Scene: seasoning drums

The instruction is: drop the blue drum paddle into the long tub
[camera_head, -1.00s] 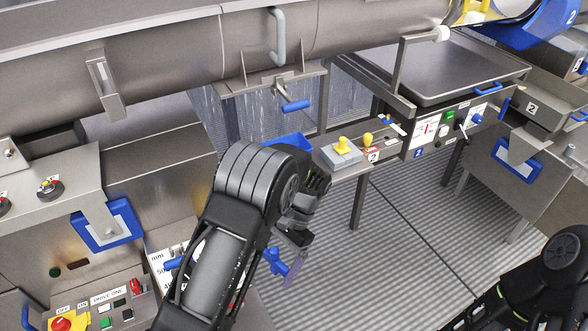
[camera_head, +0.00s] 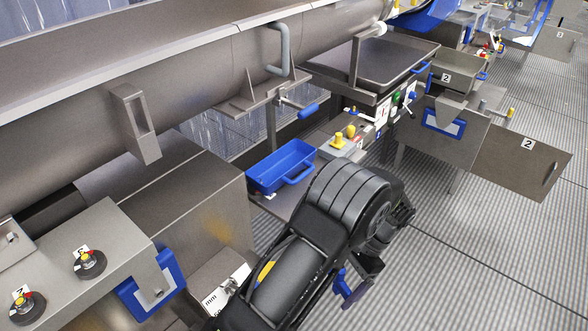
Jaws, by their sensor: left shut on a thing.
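My left gripper (camera_head: 362,276) hangs low in the middle of the head view, beyond my bulky dark forearm. It is shut on a small blue piece, the blue drum paddle (camera_head: 342,281), held above the ribbed floor; my arm and fingers hide part of it. A blue open tub (camera_head: 290,160), longer than wide and with a front handle, sits on a low steel shelf up and left of the gripper. It looks empty, and the paddle is apart from it. I cannot tell for sure that this is the long tub. My right gripper is not in view.
A long steel drum (camera_head: 190,75) runs across the top left. Beside the tub stands a grey box with yellow buttons (camera_head: 337,140). A steel cabinet with dials (camera_head: 88,262) is at lower left. An open steel door (camera_head: 520,160) stands right. The floor (camera_head: 480,250) is clear.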

